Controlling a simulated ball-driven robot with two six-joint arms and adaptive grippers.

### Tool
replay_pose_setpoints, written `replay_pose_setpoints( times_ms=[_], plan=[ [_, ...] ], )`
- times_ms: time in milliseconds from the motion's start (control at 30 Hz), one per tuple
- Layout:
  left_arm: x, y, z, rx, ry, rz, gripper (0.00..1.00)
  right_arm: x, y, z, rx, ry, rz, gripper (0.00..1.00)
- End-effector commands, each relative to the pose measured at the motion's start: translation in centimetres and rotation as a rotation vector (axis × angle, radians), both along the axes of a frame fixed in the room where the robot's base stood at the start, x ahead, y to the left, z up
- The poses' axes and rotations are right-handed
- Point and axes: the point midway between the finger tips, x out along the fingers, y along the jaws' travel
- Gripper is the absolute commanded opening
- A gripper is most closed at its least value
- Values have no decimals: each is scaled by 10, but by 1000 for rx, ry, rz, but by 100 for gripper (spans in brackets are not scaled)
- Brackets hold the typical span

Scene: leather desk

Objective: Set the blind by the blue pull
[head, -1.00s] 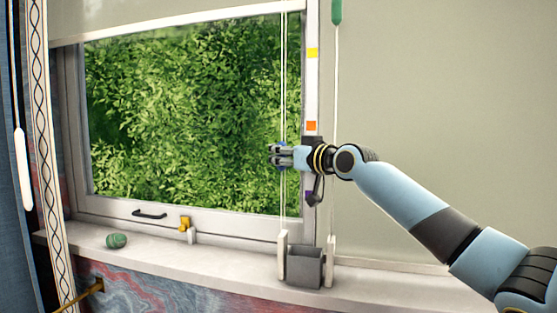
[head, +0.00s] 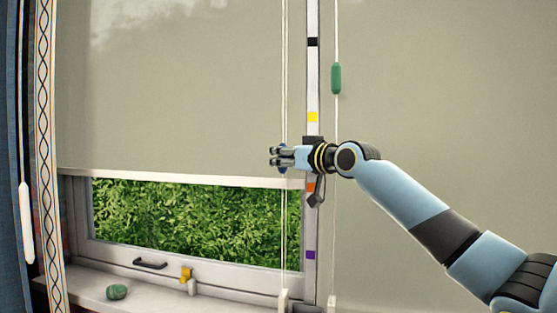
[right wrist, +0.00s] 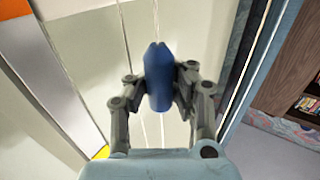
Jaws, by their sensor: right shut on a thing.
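The blue pull (right wrist: 158,82) hangs on a thin white cord. In the right wrist view my right gripper (right wrist: 160,85) is shut on it, one finger on each side. In the head view my right gripper (head: 275,157) is at the cords right of the window, and its fingers mostly hide the pull. The beige blind (head: 175,100) covers the upper part of the window. Its pale bottom bar (head: 180,178) hangs slightly below my right gripper's height, near the orange mark (head: 311,187). My left gripper is out of view.
A marked strip beside the cords carries black, yellow (head: 312,117), orange and purple (head: 311,255) squares. A green pull (head: 336,78) hangs on another cord to the right. A white wand (head: 26,222) hangs at left. A green stone-like object (head: 117,292) lies on the sill.

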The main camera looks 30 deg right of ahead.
Motion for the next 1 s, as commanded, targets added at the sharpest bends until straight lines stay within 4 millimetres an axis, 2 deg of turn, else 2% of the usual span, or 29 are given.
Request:
replay_pose_setpoints(
  times_ms=[100, 133, 400, 733, 1000],
  plan=[
    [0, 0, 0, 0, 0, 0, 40, -1, 0, 0, -2, 0, 0, 0],
    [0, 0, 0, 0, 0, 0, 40, -1, 0, 0, -2, 0, 0, 12],
    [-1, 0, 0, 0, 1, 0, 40, 0, 0, 0, -1, 1, 0, 47],
    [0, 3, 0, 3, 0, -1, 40, -5, -1, -1, -4, 1, -1, 47],
    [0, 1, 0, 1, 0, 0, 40, -49, -7, -2, -11, 5, -1, 47]
  ],
)
